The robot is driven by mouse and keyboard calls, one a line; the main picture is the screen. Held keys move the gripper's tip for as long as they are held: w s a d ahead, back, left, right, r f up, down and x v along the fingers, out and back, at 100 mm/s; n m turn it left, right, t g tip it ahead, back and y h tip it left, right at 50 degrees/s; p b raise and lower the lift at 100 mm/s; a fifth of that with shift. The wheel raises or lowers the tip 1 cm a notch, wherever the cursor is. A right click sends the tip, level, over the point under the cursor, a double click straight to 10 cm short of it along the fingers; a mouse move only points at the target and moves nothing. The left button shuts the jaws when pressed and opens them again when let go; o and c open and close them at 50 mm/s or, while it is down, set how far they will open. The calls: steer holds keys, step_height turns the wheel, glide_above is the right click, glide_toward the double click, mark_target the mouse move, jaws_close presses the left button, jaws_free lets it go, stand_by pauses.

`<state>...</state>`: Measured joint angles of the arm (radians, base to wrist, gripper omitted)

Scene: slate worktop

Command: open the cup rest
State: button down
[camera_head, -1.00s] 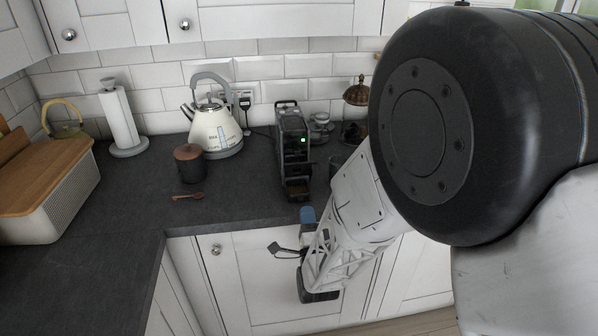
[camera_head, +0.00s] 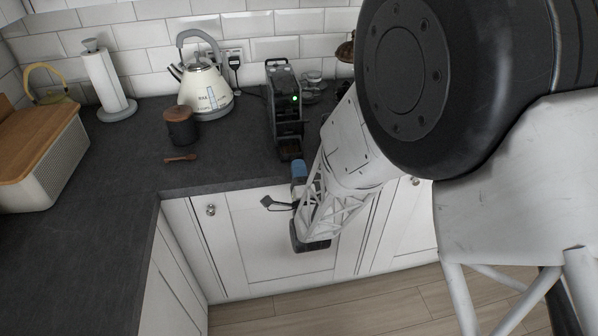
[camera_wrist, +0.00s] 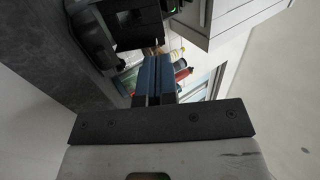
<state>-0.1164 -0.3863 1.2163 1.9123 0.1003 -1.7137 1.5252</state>
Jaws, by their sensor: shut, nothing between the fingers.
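The coffee machine (camera_head: 284,105) is a dark, narrow block with a green light, standing on the worktop. The cup rest's details are too dark there to tell.
A cream kettle (camera_head: 206,90), a dark canister (camera_head: 181,127) and a wooden spoon (camera_head: 180,158) are left of the machine. Cups (camera_head: 312,82) stand behind it to the right. White cabinet fronts (camera_head: 245,235) are below.

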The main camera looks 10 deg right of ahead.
mark_target(291, 122)
steer(key=x, duration=1.1)
steer(key=shift+w, duration=0.1)
steer(key=shift+r, duration=0.1)
steer(key=shift+w+r+g, duration=0.45)
steer(key=shift+w+g, duration=0.05)
steer(key=shift+g, duration=0.3)
steer(key=shift+w+r+g, duration=0.2)
steer(key=shift+w+g, duration=0.05)
steer(key=shift+g, duration=0.75)
steer(key=f+v, duration=0.1)
steer(key=v, duration=1.3)
steer(key=shift+w+f, duration=0.2)
steer(key=shift+f, duration=0.1)
steer(key=shift+r, duration=0.15)
